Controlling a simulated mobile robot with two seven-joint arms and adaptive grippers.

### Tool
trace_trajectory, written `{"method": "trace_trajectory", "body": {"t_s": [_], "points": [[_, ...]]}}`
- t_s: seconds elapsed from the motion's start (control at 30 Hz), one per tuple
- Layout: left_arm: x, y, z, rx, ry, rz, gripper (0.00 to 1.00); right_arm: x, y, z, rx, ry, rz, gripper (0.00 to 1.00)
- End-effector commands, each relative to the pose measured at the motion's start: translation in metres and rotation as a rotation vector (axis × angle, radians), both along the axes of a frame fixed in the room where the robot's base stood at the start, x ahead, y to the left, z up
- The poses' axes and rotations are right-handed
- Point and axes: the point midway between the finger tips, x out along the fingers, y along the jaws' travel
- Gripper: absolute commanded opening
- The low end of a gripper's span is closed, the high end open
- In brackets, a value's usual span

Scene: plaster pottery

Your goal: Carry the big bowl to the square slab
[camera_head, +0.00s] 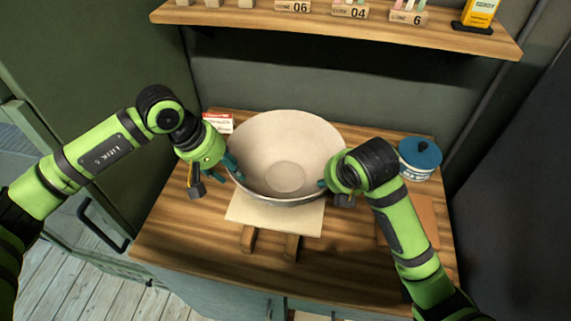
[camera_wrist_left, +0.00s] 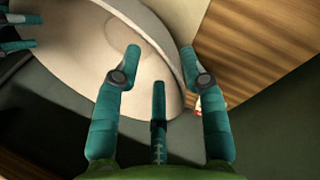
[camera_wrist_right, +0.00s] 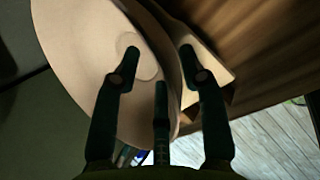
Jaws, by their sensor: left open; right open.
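The big bowl (camera_head: 287,150) is wide and cream-coloured, with its open inside facing me. It rests at the back of a pale square slab (camera_head: 270,219), which sticks out in front of it. My left gripper (camera_head: 236,168) is open at the bowl's left rim. In the left wrist view its fingers (camera_wrist_left: 160,52) stand on either side of the rim of the bowl (camera_wrist_left: 110,45). My right gripper (camera_head: 324,184) is open at the bowl's right rim, partly hidden by its own wrist. In the right wrist view its fingers (camera_wrist_right: 160,48) straddle the rim of the bowl (camera_wrist_right: 90,70).
A blue-lidded jar (camera_head: 419,160) stands at the right, behind my right arm. A small red and white box (camera_head: 218,122) is behind my left gripper. A shelf (camera_head: 340,32) hangs above the back.

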Motion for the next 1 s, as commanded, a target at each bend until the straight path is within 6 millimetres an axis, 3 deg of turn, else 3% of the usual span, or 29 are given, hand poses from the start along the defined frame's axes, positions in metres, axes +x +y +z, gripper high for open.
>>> {"method": "trace_trajectory", "body": {"t_s": [0.1,0.3,0.7,0.73,0.83,1.0], "points": [[0.002,-0.005,-0.012,0.0,0.0,-0.001,0.42,0.01,0.002,-0.019,0.001,0.005,-0.001,0.42],[0.004,-0.009,-0.024,0.0,0.0,-0.002,0.42,0.022,0.004,-0.038,0.001,0.002,0.0,0.42],[0.005,-0.01,-0.028,0.001,-0.001,-0.001,0.42,0.026,0.005,-0.043,0.0,0.0,0.0,0.42],[0.005,-0.01,-0.028,0.001,-0.001,-0.001,0.38,0.026,0.005,-0.043,0.0,0.0,0.0,0.38],[0.005,-0.01,-0.027,0.001,-0.001,-0.001,0.0,0.026,0.005,-0.043,0.001,-0.001,0.0,0.0],[0.005,-0.01,-0.027,0.001,-0.001,-0.001,0.0,0.026,0.005,-0.043,0.001,-0.001,0.0,0.0]]}}
